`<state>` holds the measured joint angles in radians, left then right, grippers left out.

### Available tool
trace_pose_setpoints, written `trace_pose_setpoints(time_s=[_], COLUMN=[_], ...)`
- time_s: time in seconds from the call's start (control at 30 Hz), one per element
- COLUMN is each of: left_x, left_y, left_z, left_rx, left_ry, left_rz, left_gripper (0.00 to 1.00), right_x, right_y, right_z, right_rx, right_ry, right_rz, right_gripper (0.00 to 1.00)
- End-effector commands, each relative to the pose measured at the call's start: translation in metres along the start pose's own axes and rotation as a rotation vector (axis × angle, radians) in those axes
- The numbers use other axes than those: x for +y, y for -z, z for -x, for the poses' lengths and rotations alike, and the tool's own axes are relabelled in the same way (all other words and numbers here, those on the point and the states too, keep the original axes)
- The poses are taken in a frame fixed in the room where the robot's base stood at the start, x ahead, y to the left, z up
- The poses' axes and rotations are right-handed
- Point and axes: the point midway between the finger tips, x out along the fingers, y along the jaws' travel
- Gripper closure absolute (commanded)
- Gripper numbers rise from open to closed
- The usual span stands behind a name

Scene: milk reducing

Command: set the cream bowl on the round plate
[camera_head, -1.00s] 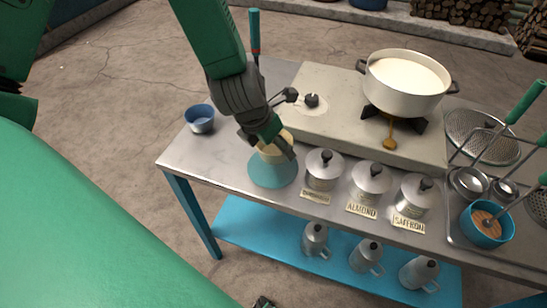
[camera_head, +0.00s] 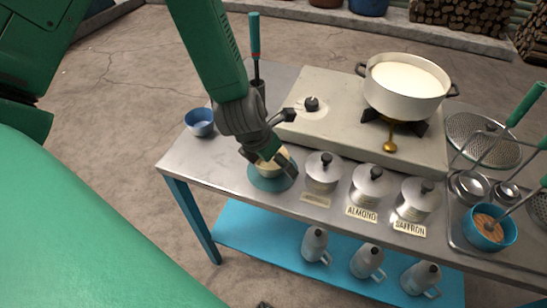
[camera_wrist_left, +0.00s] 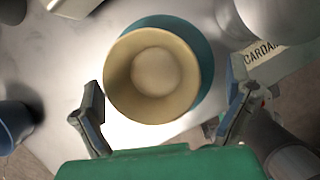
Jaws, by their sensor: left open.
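The cream bowl (camera_wrist_left: 152,75) sits upright over the round teal plate (camera_wrist_left: 200,45) in the left wrist view, a little off its middle. In the head view the cream bowl (camera_head: 272,162) is partly hidden by my left gripper, and the plate (camera_head: 270,184) shows around and below it. My left gripper (camera_head: 268,164) is open, with its fingers apart on either side of the bowl. In the left wrist view my left gripper (camera_wrist_left: 168,112) shows a gap between the bowl and both fingers. My right gripper is not in view.
A blue bowl (camera_head: 200,121) stands at the table's left edge. Lidded metal jars (camera_head: 322,170) stand close to the plate's right. A stove with a white pot (camera_head: 405,85) is behind them. A dark holder with a green-handled tool (camera_head: 254,40) stands behind my left arm.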

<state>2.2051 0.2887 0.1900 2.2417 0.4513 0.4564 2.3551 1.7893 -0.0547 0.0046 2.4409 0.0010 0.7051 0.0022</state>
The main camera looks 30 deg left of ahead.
Motion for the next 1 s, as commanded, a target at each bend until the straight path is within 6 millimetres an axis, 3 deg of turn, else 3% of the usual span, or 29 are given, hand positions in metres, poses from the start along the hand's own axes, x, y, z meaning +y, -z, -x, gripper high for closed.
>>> trace_pose_setpoints(time_s=[0.6, 0.87, 1.0], left_x=[0.0, 0.001, 0.003], left_y=[-0.002, 0.0, 0.014], left_z=[0.108, 0.118, 0.106], left_rx=[-0.001, 0.002, 0.032], left_ry=[0.0, -0.001, -0.015], left_rz=[0.001, -0.004, -0.166], left_gripper=[0.04, 0.04, 0.04], right_x=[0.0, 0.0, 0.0], right_y=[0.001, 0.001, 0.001], right_z=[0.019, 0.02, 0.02], right_rx=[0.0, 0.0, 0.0], right_ry=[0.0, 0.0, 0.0], right_rz=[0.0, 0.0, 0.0], right_gripper=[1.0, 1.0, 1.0])
